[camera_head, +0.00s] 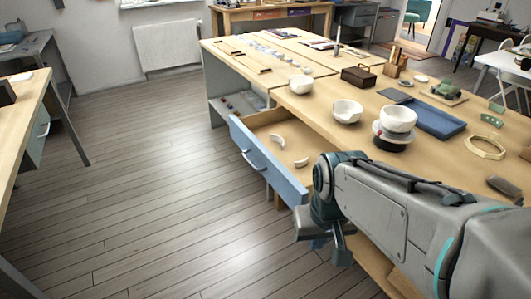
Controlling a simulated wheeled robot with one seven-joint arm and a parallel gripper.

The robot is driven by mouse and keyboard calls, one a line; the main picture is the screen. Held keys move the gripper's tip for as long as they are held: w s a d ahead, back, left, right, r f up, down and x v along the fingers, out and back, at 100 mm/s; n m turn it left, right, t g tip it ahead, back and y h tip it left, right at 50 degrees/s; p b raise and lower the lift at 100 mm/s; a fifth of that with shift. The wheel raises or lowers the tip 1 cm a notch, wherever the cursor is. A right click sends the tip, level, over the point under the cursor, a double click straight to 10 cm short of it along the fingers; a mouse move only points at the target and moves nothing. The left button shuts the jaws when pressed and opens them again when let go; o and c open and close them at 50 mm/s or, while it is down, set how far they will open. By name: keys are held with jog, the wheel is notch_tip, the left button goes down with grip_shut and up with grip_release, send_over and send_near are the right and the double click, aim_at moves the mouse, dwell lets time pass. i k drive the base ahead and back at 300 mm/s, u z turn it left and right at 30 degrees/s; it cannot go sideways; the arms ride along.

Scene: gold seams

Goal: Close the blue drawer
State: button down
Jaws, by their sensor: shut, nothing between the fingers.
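The blue drawer (262,158) stands pulled out from the left side of the long wooden workbench (435,161). Its blue front has a pale blue handle (253,160). Two white curved shards (277,141) lie inside on its wooden bottom. My gripper (330,246) hangs at the near end of the drawer, in front of and below its near corner in the picture. It looks shut and empty. My arm hides the workbench's near side, and I cannot tell whether the gripper touches the drawer.
Another table (22,115) stands at the left. The plank floor (150,190) between is clear. A radiator (168,45) is on the back wall.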

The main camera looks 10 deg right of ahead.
aim_at(251, 133)
jog(key=z, duration=0.45)
jog(key=i, duration=1)
jog(key=u, duration=0.65)
